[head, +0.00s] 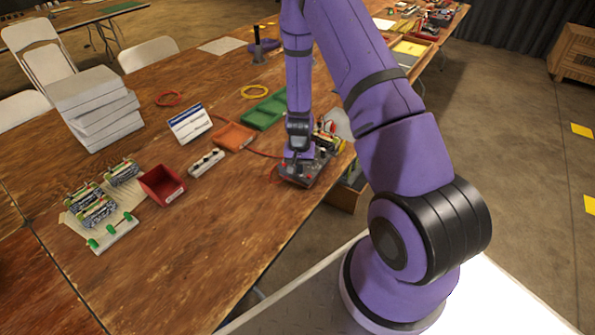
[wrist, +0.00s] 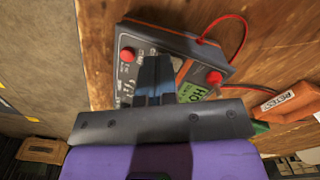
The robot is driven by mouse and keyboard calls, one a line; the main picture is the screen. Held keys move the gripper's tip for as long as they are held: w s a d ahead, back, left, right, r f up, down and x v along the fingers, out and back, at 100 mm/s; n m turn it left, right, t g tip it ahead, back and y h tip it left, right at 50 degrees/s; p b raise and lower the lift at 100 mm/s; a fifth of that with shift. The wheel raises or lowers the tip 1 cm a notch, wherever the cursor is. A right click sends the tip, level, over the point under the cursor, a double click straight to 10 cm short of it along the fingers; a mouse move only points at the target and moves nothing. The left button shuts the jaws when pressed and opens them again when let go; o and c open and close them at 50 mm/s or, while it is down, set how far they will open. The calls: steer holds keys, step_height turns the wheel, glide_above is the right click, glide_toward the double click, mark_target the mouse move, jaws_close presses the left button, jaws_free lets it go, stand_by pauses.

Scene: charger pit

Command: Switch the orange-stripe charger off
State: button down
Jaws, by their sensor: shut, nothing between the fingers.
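The charger (head: 294,181) is a dark box near the table's right edge in the head view. In the wrist view the charger (wrist: 187,47) shows an orange stripe along its side, a red round button (wrist: 127,54) at left, another red button (wrist: 214,77) at right and a green screen (wrist: 192,92) with partly hidden lettering. My gripper (wrist: 153,62) is shut and empty, its fingertips over the charger's face between the red buttons. I cannot tell whether they touch it. The fingers hide the middle of the face. In the head view my arm covers part of the charger.
A red cable (wrist: 243,37) runs from the charger. An orange tray (wrist: 285,106) marked RETEST lies beside it; green trays (head: 264,111) lie beyond. A white power strip (head: 206,163), red bin (head: 161,185) and battery packs (head: 97,210) stand left. Bare tabletop lies in front.

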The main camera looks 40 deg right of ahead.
steer(key=shift+r, duration=3.45)
steer(key=s+a+r+n+t, duration=0.1)
steer(key=s+a+r, duration=0.15)
steer(key=r, duration=0.65)
steer(key=s+a+r+n+t+y, duration=0.1)
steer(key=a+r+n, duration=0.15)
steer(key=r, duration=0.75)
steer(key=s+a+r+n+t, duration=0.15)
steer(key=a+r, duration=0.25)
steer(key=r, duration=0.5)
steer(key=s+a+r+n+t, duration=0.1)
steer(key=s+a+r, duration=0.1)
steer(key=s+r, duration=0.5)
steer(key=s+a+r+n+h, duration=0.1)
steer(key=s+r, duration=0.6)
steer(key=s, duration=0.7)
steer(key=shift+s+a+r+n+t, duration=0.25)
steer(key=shift+a+r+n+t, duration=0.1)
steer(key=shift+a+n, duration=0.2)
